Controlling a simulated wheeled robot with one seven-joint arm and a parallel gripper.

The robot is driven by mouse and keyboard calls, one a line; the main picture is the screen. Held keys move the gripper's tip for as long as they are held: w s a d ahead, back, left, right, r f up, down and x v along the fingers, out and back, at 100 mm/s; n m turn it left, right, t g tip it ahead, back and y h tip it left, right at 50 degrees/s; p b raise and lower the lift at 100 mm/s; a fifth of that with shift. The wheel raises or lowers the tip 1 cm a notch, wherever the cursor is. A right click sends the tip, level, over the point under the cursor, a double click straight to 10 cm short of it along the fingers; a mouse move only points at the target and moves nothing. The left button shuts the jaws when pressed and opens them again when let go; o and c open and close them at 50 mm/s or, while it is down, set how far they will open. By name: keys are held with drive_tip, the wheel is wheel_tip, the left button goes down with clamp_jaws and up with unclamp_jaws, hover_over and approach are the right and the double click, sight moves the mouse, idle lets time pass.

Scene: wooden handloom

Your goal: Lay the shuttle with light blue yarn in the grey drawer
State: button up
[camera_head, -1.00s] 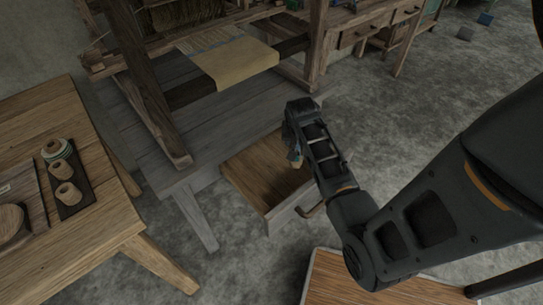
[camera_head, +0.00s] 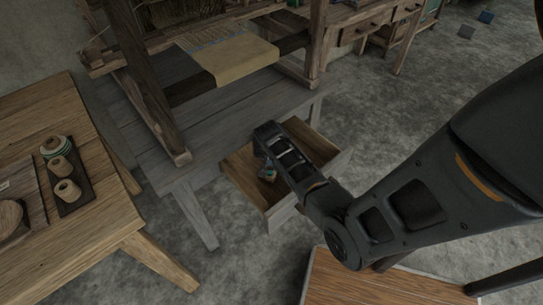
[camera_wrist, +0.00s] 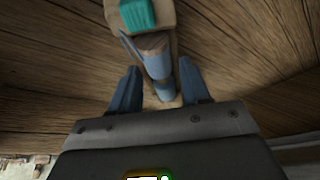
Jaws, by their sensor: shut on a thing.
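The shuttle, a wooden body (camera_wrist: 152,42) with light blue-green yarn (camera_wrist: 137,15), lies between the two fingers of my gripper (camera_wrist: 158,67) in the wrist view. My gripper is shut on it. In the head view a small patch of the yarn (camera_head: 268,174) shows below my wrist, and most of the shuttle is hidden. The drawer (camera_head: 283,214) is pulled out under the grey bench, with a grey front and a brown wooden inside. My gripper is over its inside. I cannot tell whether the shuttle touches the drawer floor.
The loom (camera_head: 140,75) stands on the grey bench (camera_head: 160,150) behind the drawer. A wooden table (camera_head: 100,235) at the left holds a dark tray (camera_head: 73,205) with several spools. A wooden surface (camera_head: 365,285) lies in front at the bottom. Open floor lies to the right.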

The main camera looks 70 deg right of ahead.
drive_tip(key=shift+f, duration=0.15)
drive_tip(key=o, duration=1.1)
drive_tip(key=shift+o, duration=0.2)
